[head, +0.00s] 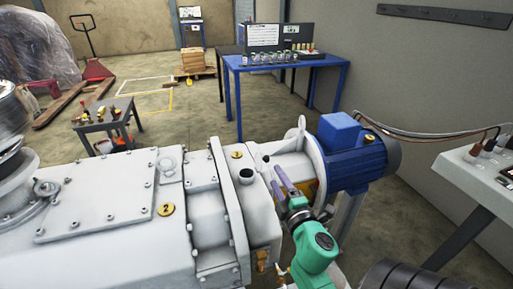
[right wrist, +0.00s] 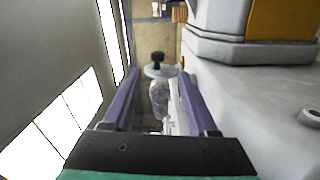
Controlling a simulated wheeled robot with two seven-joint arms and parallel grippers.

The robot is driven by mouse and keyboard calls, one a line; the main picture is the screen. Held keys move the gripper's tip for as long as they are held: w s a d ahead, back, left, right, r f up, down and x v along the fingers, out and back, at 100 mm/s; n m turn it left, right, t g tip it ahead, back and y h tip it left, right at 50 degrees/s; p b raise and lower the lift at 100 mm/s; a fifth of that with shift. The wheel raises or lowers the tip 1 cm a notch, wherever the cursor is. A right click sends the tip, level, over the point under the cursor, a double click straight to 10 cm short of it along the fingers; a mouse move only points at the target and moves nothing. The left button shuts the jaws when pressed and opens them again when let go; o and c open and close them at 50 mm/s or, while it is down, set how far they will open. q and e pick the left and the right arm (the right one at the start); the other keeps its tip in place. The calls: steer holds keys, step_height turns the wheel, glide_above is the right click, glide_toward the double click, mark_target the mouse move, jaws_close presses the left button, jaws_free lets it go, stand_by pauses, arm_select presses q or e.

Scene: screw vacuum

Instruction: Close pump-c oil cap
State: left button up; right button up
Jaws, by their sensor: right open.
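The pump (head: 100,215) is a large pale grey machine across the lower left of the head view. A short neck (head: 246,177) with a dark round top stands on it; I cannot tell whether the dark is an opening or a cap. My right gripper (head: 279,176) has purple fingers and is open just right of this neck. In the right wrist view its fingers (right wrist: 152,95) are wide apart with nothing gripped. A black knob on a pale disc (right wrist: 157,61) appears beyond the fingertips; I cannot tell whether it is the oil cap. My left gripper is not in view.
A blue motor (head: 355,155) adjoins the pump's right end, close to my right gripper. A blue table (head: 285,62) with small bottles stands behind. A grey cart (head: 105,115) holds brass parts at left.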

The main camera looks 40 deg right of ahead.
mark_target(268, 159)
steer(key=w, duration=0.1)
steer(key=w+d+p, duration=0.1)
steer(key=w+r, duration=0.1)
steer(key=shift+w+d, duration=0.1)
steer(key=shift+d, duration=0.15)
steer(key=x, duration=0.2)
steer(key=shift+w+d+p, duration=0.1)
steer(key=shift+w+p, duration=0.25)
steer(key=x, duration=0.5)
steer(key=shift+w+f, duration=0.35)
steer(key=shift+w+d, duration=0.25)
steer(key=shift+w, duration=0.15)
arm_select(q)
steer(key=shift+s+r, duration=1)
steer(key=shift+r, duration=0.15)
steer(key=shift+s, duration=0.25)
arm_select(e)
jaws_close()
